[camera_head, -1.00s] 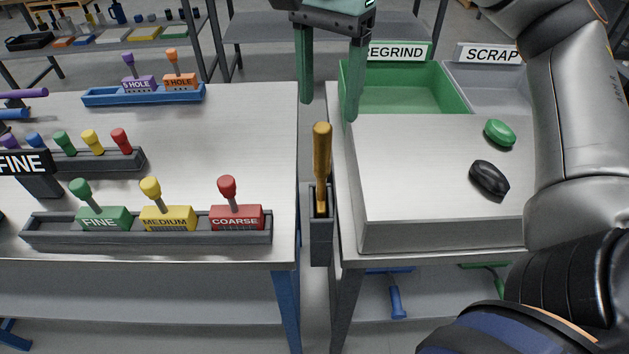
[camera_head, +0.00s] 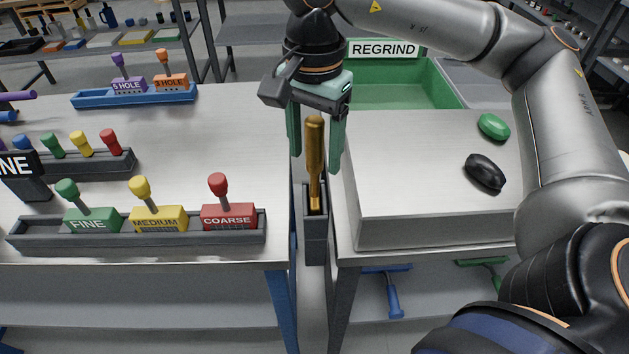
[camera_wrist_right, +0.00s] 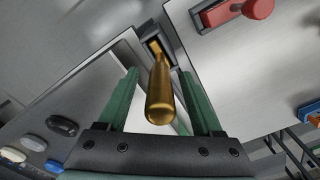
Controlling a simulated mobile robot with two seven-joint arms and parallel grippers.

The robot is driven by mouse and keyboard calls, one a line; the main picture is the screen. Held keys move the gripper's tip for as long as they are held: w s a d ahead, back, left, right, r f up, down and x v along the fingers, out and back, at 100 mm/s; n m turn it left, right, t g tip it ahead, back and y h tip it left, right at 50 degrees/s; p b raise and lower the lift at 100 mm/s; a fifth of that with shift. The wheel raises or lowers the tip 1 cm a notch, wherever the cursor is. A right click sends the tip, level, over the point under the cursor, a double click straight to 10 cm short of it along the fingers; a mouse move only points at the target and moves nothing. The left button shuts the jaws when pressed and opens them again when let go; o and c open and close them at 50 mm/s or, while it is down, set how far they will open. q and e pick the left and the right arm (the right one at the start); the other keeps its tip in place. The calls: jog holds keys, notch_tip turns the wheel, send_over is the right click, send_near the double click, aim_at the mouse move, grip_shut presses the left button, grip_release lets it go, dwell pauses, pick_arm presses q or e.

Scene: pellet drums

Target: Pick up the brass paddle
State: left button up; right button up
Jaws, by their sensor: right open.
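The brass paddle (camera_head: 315,160) stands upright with its lower end in a narrow dark holder (camera_head: 316,240) in the gap between the two tables. My right gripper (camera_head: 317,165) is open and points down, with one green finger on each side of the paddle's handle. In the right wrist view the paddle's rounded handle end (camera_wrist_right: 161,108) shows between the two open fingers (camera_wrist_right: 163,90). Whether a finger touches the handle I cannot tell. My left gripper is not in view.
Left of the holder, a dark tray (camera_head: 30,236) carries the FINE, MEDIUM and COARSE blocks. Right of it stands a raised grey slab (camera_head: 420,180) with a green (camera_head: 494,127) and a black piece (camera_head: 485,172). Behind is the green REGRIND bin (camera_head: 447,85).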

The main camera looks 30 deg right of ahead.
jog(key=shift+c, duration=0.2)
grip_shut()
jog(key=shift+r, duration=0.1)
dwell(0.4)
